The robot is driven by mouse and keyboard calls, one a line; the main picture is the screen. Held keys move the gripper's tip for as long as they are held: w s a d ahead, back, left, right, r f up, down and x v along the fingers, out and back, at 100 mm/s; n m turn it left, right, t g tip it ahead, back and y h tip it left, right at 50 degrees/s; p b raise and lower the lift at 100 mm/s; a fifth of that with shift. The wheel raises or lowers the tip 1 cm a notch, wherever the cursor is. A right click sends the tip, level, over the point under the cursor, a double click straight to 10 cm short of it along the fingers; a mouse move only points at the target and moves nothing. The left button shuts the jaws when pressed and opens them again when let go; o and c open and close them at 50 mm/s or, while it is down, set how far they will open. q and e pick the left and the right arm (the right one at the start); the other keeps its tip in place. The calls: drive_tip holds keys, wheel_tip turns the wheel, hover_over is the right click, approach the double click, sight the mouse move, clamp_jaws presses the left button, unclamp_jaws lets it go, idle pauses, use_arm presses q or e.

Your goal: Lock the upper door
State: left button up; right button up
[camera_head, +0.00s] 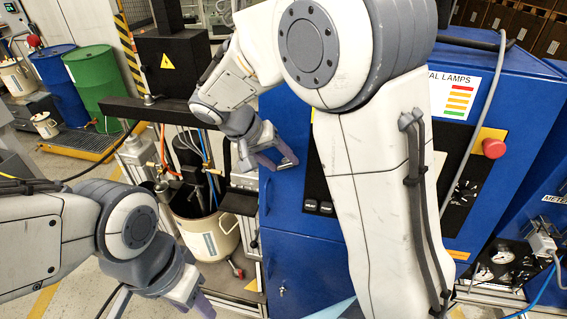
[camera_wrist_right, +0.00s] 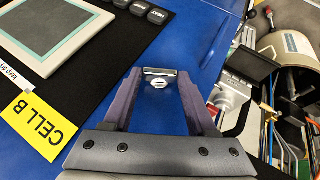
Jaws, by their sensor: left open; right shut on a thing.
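The upper door (camera_wrist_right: 165,115) is the blue cabinet panel filling the middle of the right wrist view, and it looks flush there. A small silver key-like piece (camera_wrist_right: 159,72) sits between the fingertips of my right gripper (camera_wrist_right: 160,76), which is shut on it. A round silver lock (camera_wrist_right: 157,85) shows right by it on the blue face. In the head view my right gripper (camera_head: 279,157) is at the left edge of the blue cabinet, and my arm hides much of the door. My left gripper (camera_head: 195,297) is open and empty at the lower left, partly cut off.
The lower blue door (camera_head: 300,270) has a small silver lock (camera_head: 282,291). A pale drum (camera_head: 210,240) stands under the pump left of the cabinet. A red emergency button (camera_head: 494,148) is at the right. A black panel with screen (camera_wrist_right: 55,32) borders the door.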

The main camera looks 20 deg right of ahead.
drive_tip(key=n+h, duration=0.1)
drive_tip(key=n+g+h, duration=0.1)
drive_tip(key=h, duration=0.1)
drive_tip(key=a+f+h+b, duration=0.1)
drive_tip(key=h, duration=0.1)
drive_tip(key=shift+w+f+n+g, duration=0.1)
drive_tip(key=shift+w+n+g, duration=0.05)
drive_tip(key=shift+n+g, duration=0.25)
drive_tip(key=shift+a+f+n+h+b, duration=0.1)
drive_tip(key=shift+f+n+h+b, duration=0.1)
drive_tip(key=shift+n+h, duration=0.3)
drive_tip(key=shift+f+n+h+b, duration=0.1)
drive_tip(key=shift+n+h+b, duration=0.1)
drive_tip(key=shift+h, duration=0.5)
drive_tip(key=shift+f+n+h+b, duration=0.2)
drive_tip(key=shift+n+h+b, duration=0.2)
drive_tip(key=shift+n+h, duration=0.75)
drive_tip(key=shift+h, duration=0.35)
drive_tip(key=o, duration=1.4)
drive_tip(key=shift+c, duration=0.2)
